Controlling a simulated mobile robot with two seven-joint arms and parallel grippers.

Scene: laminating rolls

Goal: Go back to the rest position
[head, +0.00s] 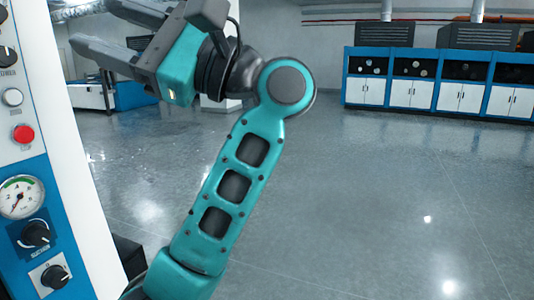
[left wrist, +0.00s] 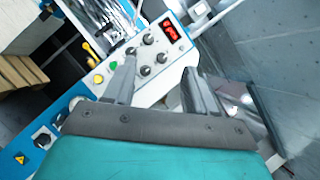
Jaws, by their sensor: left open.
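My left gripper (head: 94,24) is at the upper left of the head view, raised on my teal arm and pointing left. Its two dark fingers are apart and nothing shows between them. In the left wrist view the same gripper (left wrist: 160,64) has its fingers spread in front of a blue and white control panel (left wrist: 145,85) with knobs and a red display. I cannot tell whether the fingertips touch the panel, but they look apart from it. My right gripper is in neither view.
A machine's control panel (head: 105,245) with a red button (head: 23,134) and a gauge (head: 20,197) stands close at the left. Blue and white cabinets (head: 417,95) line the back right. The grey floor (head: 370,210) between is clear.

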